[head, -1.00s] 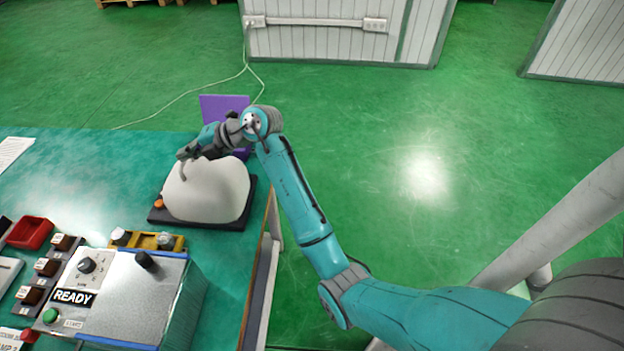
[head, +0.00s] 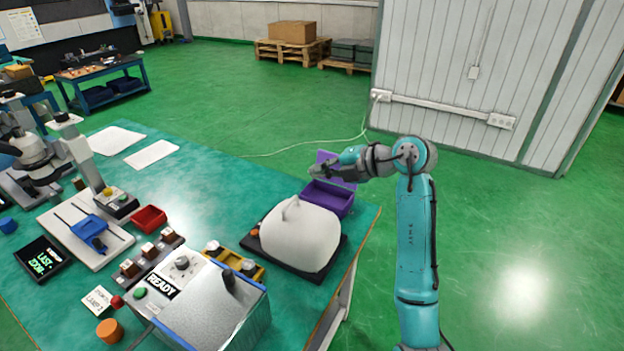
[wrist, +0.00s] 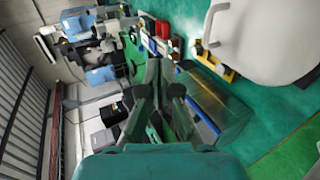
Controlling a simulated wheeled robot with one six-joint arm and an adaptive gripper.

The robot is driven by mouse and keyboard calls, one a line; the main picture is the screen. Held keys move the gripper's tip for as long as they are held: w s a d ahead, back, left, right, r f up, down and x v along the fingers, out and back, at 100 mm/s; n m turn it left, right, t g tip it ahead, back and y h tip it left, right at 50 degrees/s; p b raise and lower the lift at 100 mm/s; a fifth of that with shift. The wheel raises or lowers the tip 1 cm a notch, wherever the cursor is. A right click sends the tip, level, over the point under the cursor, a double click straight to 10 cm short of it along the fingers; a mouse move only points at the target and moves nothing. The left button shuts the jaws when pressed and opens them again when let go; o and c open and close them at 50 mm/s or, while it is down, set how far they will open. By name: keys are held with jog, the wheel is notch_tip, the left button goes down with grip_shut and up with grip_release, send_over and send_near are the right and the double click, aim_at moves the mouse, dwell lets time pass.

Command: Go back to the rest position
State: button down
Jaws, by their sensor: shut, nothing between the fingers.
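My gripper (head: 318,171) is at the end of my teal arm, raised above the far right part of the green bench (head: 110,160). In the head view it points left, near the purple bin (head: 328,198) and behind the white domed cover (head: 300,238). In the wrist view the gripper (wrist: 160,68) has its fingers close together with nothing seen between them. The white cover also shows at the upper right of the wrist view (wrist: 265,35). My gripper is apart from both the bin and the cover.
The grey control box with a READY display (head: 162,286) stands at the bench front. A red tray (head: 149,218) and a microscope (head: 35,155) are to its left. A white panelled wall (head: 460,60) stands behind my arm. The green floor to the right is clear.

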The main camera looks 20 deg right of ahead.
jog(key=s+a+f+t+y, duration=0.1)
jog(key=s+a+f+y, duration=0.35)
jog(key=s+a, duration=0.45)
jog(key=s+a+f+t+y, duration=0.2)
jog(key=s+a+f+y, duration=0.25)
jog(key=s+a, duration=0.55)
jog(key=s+d+f+m+h, duration=0.3)
jog(key=s+m+h, duration=0.2)
jog(key=s+m, duration=0.3)
jog(key=s+d+f+m+t+h, duration=0.1)
jog(key=s+d+f+m+h, duration=0.3)
jog(key=s+m, duration=0.5)
jog(key=s+d+f+m+t+h, duration=0.1)
jog(key=s+d+f+m+h, duration=0.3)
jog(key=s, duration=1.4)
jog(key=m+h, duration=0.4)
jog(key=shift+f+m, duration=0.15)
jog(key=shift+m, duration=0.25)
